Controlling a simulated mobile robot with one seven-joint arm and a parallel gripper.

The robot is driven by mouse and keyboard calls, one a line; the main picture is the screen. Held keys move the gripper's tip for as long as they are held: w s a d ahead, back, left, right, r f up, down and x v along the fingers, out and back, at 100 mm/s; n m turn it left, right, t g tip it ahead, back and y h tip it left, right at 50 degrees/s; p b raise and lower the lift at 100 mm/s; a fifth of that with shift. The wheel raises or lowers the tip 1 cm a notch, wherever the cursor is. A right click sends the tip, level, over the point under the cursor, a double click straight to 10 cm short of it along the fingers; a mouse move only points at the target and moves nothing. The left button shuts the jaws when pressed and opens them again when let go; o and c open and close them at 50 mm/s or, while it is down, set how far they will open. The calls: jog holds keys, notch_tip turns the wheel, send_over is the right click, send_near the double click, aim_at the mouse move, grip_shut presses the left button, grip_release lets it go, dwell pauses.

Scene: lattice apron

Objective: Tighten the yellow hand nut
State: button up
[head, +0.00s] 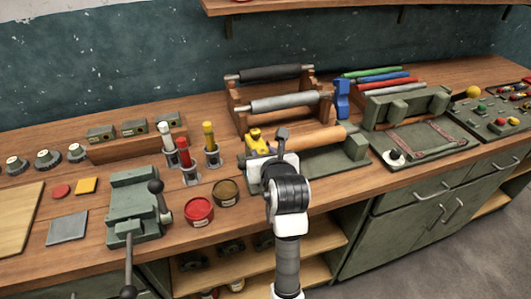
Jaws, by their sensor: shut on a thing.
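The yellow hand nut (257,143) shows near the middle of the bench, at the left end of a wooden roller (308,138) lying on a green stand (330,165). My gripper (267,150) is at the nut, reaching in from the front. Its jaws are shut on the nut; a dark finger shows just right of the yellow part. My white hand and wrist hide the lower part of the nut and the near left part of the stand. How far the nut is turned cannot be told.
A wooden rack (233,103) with grey rollers stands behind. Red, white and yellow-topped tools (208,130) and two round tins (199,210) are close on the left, with a green vise (133,195) further left. A green tray (425,145) lies to the right.

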jog(key=o, duration=1)
